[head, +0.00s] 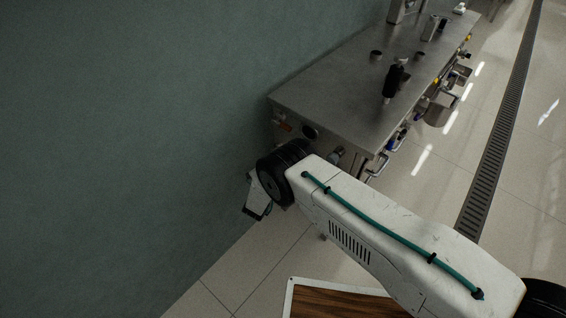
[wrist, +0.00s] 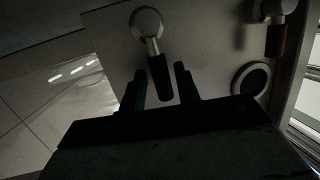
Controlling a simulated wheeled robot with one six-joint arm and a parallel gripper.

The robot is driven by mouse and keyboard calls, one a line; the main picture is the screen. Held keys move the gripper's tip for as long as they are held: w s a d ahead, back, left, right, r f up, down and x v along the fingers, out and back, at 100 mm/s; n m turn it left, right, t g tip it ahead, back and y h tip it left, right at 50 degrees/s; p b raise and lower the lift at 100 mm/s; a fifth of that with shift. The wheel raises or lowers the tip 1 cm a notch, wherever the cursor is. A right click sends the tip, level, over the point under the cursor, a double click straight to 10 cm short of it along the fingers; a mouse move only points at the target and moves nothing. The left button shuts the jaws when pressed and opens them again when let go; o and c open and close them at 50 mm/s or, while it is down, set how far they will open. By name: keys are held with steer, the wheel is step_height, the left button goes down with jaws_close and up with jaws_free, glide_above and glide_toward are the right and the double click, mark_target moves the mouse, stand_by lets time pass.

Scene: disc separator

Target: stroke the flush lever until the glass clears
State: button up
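In the wrist view a lever (wrist: 153,48) with a round metal hub and a black grip sticks out from a grey panel; I take it for the flush lever. My gripper (wrist: 159,69) is open, one finger on each side of the black grip. Gaps show between grip and fingers; whether the grip lies fully between them in depth is unclear. A dark round glass (wrist: 252,78) with a pale rim is to the right; its contents are too dark to read.
A second lever with a red-brown grip (wrist: 276,38) is at the upper right of the wrist view, also on the panel. The steel bench (head: 325,95) runs beside a green wall (head: 120,130). A floor drain (head: 492,150) lies to the right. A wooden-topped surface (head: 335,302) is at the bottom.

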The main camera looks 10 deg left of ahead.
steer(key=shift+o, duration=0.3)
steer(key=shift+s, duration=0.1)
steer(key=v, duration=0.7)
steer(key=shift+s+a, duration=0.15)
steer(key=shift+s, duration=0.15)
steer(key=shift+f, duration=0.1)
